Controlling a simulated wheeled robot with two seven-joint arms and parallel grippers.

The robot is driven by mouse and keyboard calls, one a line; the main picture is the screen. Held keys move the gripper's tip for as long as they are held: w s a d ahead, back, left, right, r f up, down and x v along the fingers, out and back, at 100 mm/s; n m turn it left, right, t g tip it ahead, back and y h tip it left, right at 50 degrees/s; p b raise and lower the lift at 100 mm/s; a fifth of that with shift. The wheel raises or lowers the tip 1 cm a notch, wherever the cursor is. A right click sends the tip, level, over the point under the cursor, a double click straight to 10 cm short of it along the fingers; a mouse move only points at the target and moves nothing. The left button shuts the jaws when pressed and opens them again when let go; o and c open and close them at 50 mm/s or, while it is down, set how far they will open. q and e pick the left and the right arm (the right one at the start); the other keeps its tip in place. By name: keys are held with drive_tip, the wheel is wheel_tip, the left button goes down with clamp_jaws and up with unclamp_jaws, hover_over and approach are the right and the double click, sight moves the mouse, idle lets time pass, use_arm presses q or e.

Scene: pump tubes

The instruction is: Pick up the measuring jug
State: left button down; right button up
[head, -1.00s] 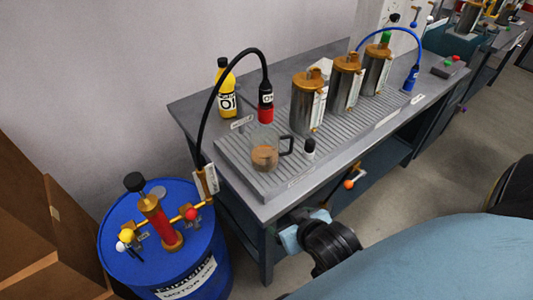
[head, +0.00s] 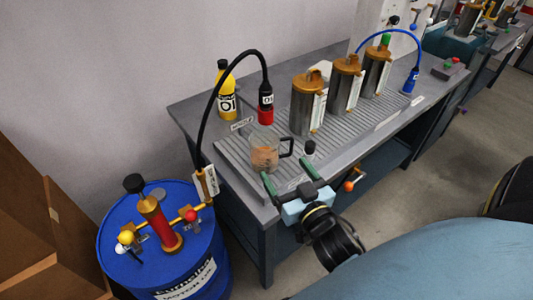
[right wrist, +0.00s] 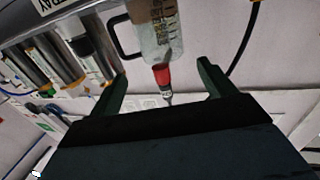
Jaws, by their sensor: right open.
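The measuring jug (head: 264,153) is a clear cup with a dark handle on its right side and a brownish lower part. It stands upright on the ribbed tray (head: 228,158) on the grey bench. In the right wrist view the jug (right wrist: 158,38) shows beyond the fingers, its handle to the left. My right gripper (head: 288,172) has green fingers and is open and empty. It is just in front of the jug on the near side, apart from it as far as I can tell. My left gripper is not in view.
A black-capped small bottle (head: 309,147) stands close by the right finger. A red-and-black nozzle (head: 265,104) on a black hose and a yellow bottle (head: 225,92) are behind the jug. Metal canisters (head: 307,104) stand to the right. A blue drum (head: 213,250) is at the left front.

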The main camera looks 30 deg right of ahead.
sight(272, 153)
drive_tip(key=w, duration=0.6)
drive_tip(key=shift+d, duration=0.4)
drive_tip(key=shift+w+d+f+b, duration=0.15)
drive_tip(key=shift+w+b, duration=0.15)
drive_tip(key=shift+w, duration=1.1)
drive_tip(key=shift+w+d+f+b, duration=0.1)
drive_tip(key=shift+w+b, duration=0.15)
drive_tip(key=shift+w, duration=1.1)
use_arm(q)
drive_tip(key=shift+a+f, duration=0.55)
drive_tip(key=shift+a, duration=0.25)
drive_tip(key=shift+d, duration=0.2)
use_arm(e)
drive_tip(key=c, duration=0.8)
